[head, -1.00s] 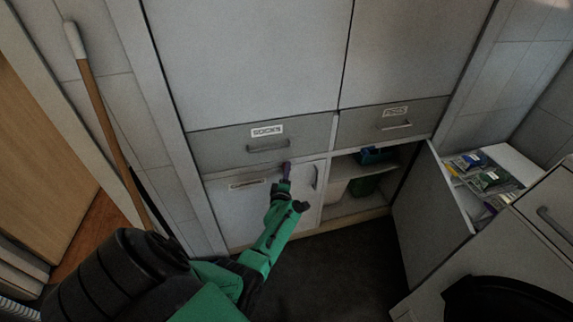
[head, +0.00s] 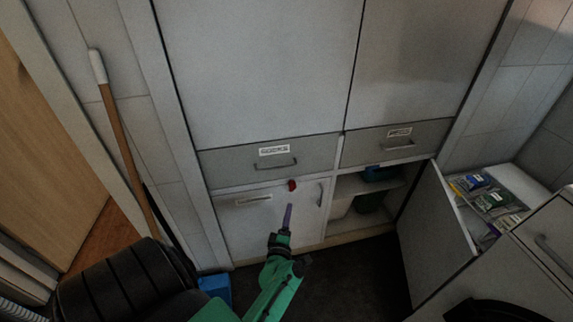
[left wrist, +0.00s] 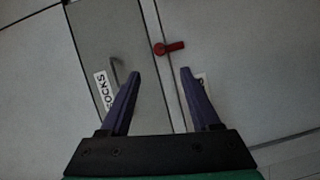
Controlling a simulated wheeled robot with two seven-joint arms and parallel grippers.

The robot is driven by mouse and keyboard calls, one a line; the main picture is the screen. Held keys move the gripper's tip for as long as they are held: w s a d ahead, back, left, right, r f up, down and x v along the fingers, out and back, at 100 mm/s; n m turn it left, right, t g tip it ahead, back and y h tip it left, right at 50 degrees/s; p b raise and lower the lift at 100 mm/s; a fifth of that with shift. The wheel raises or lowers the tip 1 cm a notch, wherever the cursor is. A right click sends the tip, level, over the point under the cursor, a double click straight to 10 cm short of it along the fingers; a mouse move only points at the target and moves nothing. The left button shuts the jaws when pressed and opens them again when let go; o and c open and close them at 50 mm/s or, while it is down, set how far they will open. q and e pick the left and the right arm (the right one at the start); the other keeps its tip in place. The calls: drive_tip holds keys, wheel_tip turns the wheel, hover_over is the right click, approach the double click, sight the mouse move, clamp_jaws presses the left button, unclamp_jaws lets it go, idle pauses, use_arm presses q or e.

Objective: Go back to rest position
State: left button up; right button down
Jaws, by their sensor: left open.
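My left gripper (head: 287,218) is in front of the closed lower left cabinet door (head: 258,215) in the head view. In the left wrist view its two purple fingers (left wrist: 158,82) are apart with nothing between them, so it is open and empty. A small red catch (head: 292,185) sits at the top of that door, beyond the fingertips and apart from them. It also shows in the left wrist view (left wrist: 170,48). My right gripper is not in view.
The right lower cabinet door (head: 437,235) stands open, showing bins on shelves. The SOCKS drawer (head: 268,159) and the drawer beside it are shut. A broom handle (head: 122,140) leans at left. A blue object (head: 215,288) lies on the floor. An open drawer with packets (head: 490,200) is at right.

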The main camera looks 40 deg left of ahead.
use_arm(q)
drive_tip(key=shift+s+d, duration=0.35)
drive_tip(key=shift+s, duration=0.2)
